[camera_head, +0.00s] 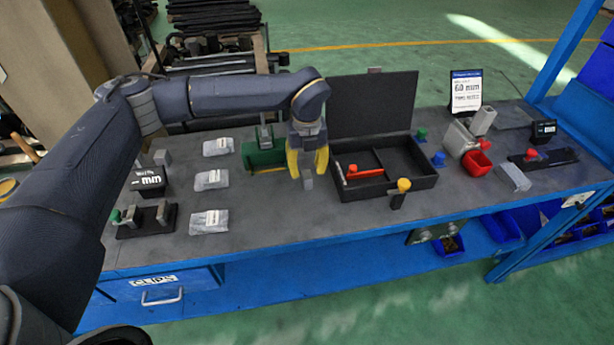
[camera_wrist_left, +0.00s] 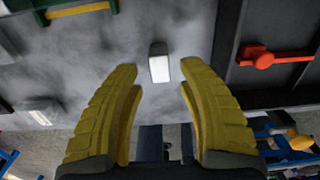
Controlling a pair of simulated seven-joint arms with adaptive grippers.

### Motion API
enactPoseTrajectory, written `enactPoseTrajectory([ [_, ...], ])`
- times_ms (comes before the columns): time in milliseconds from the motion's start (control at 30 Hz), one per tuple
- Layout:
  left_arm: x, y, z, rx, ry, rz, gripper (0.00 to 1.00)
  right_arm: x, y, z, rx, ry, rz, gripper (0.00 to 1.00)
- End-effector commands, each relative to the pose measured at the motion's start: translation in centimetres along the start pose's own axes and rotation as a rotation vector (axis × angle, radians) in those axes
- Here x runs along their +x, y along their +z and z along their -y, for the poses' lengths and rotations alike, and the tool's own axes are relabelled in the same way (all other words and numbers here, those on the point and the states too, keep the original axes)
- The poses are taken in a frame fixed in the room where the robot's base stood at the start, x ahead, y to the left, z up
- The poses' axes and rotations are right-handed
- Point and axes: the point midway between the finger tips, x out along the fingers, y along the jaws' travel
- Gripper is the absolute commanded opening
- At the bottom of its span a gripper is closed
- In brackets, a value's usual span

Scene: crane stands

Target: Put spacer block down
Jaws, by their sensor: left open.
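A small grey spacer block (camera_head: 308,183) stands on the dark grey bench top, left of the open black case. In the left wrist view the block (camera_wrist_left: 159,63) shows a bright end face, just beyond the fingertips and in line with the gap between them. My left gripper (camera_head: 307,171) has yellow fingers and points down over the block. Its fingers (camera_wrist_left: 158,76) are spread wide, with clear space between each finger and the block. My right gripper is in neither view.
The black case (camera_head: 410,181) holds a red-handled tool (camera_head: 364,173). A yellow-topped clamp (camera_head: 401,190) sits at its front edge. A green holder (camera_head: 262,157) stands behind left. Several clear packets (camera_head: 210,221) lie further left. Bare bench lies in front of the block.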

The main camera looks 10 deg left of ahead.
Motion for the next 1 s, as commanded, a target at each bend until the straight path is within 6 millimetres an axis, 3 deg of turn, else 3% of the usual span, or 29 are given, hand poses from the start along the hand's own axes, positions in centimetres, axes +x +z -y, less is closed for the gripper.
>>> enactPoseTrajectory([
  [200,-3.9,0.0,0.0,0.001,0.0,0.001,0.4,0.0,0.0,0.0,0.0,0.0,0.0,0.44],
  [400,-6.3,0.0,0.0,0.0,0.0,0.001,0.4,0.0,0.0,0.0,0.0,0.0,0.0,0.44],
  [467,-6.7,0.0,0.0,0.0,0.001,0.0,0.4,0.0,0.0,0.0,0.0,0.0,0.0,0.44],
  [633,-7.4,0.0,0.0,0.0,0.001,-0.001,0.61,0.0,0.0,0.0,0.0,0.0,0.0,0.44],
  [1000,-7.5,0.0,0.0,0.0,0.001,-0.001,0.62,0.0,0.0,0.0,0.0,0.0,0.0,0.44],
])
